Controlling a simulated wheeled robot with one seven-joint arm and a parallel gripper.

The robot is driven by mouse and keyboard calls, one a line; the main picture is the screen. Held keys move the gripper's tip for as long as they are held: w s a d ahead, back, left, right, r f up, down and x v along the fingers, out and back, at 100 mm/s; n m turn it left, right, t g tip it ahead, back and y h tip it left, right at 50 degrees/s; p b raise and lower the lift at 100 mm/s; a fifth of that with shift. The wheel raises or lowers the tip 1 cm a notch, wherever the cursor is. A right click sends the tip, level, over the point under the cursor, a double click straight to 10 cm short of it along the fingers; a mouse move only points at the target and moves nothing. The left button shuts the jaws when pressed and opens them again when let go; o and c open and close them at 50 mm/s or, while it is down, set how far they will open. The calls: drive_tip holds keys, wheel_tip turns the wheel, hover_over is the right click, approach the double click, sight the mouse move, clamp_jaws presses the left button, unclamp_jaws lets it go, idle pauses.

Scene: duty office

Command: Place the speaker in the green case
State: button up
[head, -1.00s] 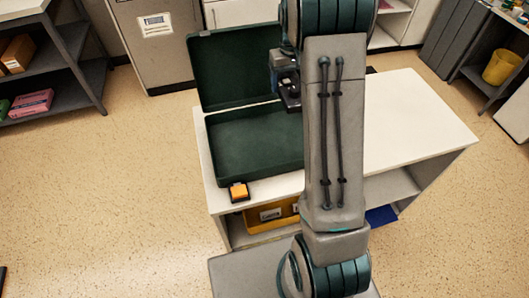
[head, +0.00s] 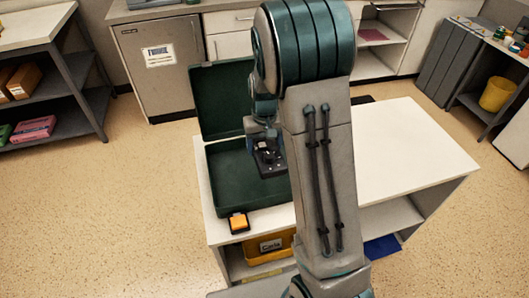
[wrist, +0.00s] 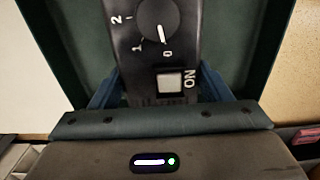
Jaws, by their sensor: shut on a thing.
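The green case (head: 226,184) stands open on the white table, its lid (head: 213,97) raised at the back. My gripper (head: 264,137) is over the right part of the case. It is shut on a black device with a dial marked 0, 1, 2 and an ON switch, which I take for the speaker (head: 268,158). In the wrist view the speaker (wrist: 155,50) is between the blue fingers (wrist: 160,92), with green case surface on both sides. I cannot tell whether it touches the case floor. My arm hides the case's right side.
A small orange item on a black base (head: 238,222) sits on the table (head: 420,150) just in front of the case. The table's right part is mostly clear. A yellow bin (head: 268,247) is on the shelf below. A grey shelf unit (head: 70,65) stands at left.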

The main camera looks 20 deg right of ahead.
wheel_tip(320, 180, down, 4)
drive_tip(key=shift+r, duration=0.1)
drive_tip(key=shift+f, duration=0.2)
drive_tip(key=shift+f+b, duration=0.3)
drive_tip(key=shift+f, duration=0.05)
drive_tip(key=shift+f, duration=0.15)
drive_tip(key=o, duration=1.4)
